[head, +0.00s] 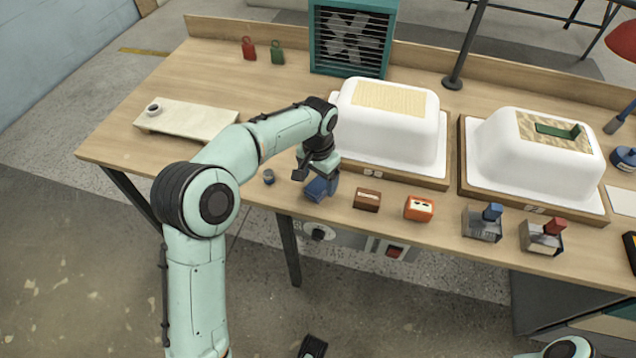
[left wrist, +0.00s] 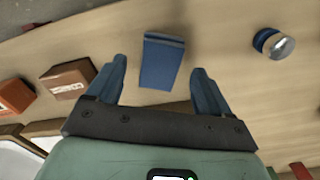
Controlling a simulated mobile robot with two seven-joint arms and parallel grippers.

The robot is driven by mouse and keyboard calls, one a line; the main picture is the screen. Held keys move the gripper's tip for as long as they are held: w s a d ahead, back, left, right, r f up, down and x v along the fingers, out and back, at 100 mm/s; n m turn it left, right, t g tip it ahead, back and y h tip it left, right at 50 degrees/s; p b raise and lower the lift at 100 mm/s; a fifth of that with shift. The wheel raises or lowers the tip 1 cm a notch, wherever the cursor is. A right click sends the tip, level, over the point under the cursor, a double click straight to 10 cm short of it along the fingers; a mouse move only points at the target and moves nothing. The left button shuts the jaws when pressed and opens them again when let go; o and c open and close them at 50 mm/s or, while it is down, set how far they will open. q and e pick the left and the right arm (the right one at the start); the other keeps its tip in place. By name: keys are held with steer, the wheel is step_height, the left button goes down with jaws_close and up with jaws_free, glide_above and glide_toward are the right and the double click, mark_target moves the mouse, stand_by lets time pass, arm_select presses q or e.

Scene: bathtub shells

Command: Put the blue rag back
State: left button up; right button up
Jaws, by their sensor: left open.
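The blue rag (head: 317,191) is a folded blue block lying near the front edge of the workbench. It also shows in the left wrist view (left wrist: 162,60), with its long side pointing toward my gripper's palm. My left gripper (head: 315,174) is above the rag, pointing down, with its fingers open. In the left wrist view my left gripper (left wrist: 160,72) has one finger on each side of the rag, with gaps between them and it. I cannot tell how high the fingertips are above it.
A small round jar (head: 268,176) stands left of the rag. A brown block (head: 367,200) and an orange block (head: 419,208) stand to its right. Two white tub shells (head: 395,128) (head: 483,150) rest on wooden bases behind. A pale board (head: 195,121) lies left.

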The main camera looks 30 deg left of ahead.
mark_target(318, 185)
arm_select(q)
step_height(318, 185, up, 9)
steer(key=p, duration=0.1)
steer(key=shift+r, duration=0.15)
arm_select(e)
steer(key=shift+r, duration=0.75)
steer(key=shift+s, duration=0.15)
